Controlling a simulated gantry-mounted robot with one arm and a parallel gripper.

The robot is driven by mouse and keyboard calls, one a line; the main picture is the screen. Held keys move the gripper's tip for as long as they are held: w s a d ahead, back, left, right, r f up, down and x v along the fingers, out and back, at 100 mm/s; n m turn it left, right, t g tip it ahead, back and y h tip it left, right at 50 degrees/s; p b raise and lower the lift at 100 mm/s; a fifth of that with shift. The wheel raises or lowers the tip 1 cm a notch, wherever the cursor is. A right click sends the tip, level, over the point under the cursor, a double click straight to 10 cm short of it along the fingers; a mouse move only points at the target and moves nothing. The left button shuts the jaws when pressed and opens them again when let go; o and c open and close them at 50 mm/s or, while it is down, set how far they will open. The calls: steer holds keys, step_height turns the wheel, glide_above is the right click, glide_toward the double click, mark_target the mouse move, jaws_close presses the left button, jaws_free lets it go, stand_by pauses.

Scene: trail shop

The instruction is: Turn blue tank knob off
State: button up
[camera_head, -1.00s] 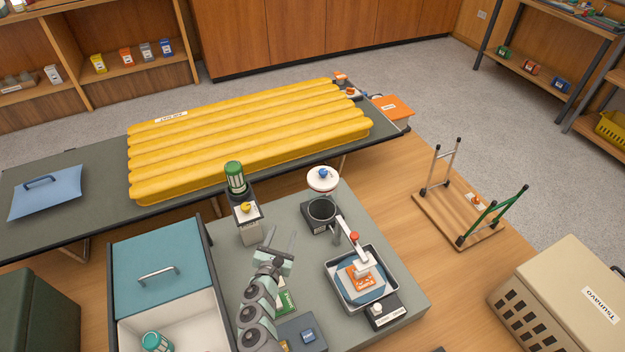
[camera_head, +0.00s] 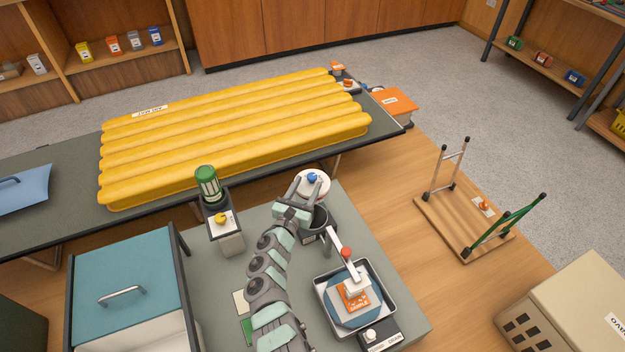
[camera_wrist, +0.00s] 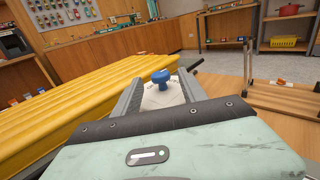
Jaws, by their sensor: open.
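The blue tank knob (camera_head: 312,178) sits on top of a white round tank lid (camera_head: 316,190) at the back of the grey work table. My gripper (camera_head: 309,182) is open at the knob, its fingers reaching over the white top. In the wrist view the blue knob (camera_wrist: 161,76) stands between the two open fingers of my gripper (camera_wrist: 160,88), slightly toward the far end. I cannot tell whether either finger touches it. The body below the lid is partly hidden by my arm.
A green canister stand with a yellow knob (camera_head: 221,219) is to the left. The yellow air mat (camera_head: 230,140) lies behind.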

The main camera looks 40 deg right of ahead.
mark_target(310, 180)
steer(key=b+x, duration=0.2)
steer(key=x, duration=0.1)
steer(key=shift+w+d+f, duration=0.15)
steer(key=shift+d+f, duration=0.1)
steer(key=shift+w+d+r+b, duration=0.2)
steer(key=shift+w+d+b, duration=0.1)
steer(key=shift+d+b, duration=0.25)
steer(key=shift+c, duration=0.5)
jaws_close()
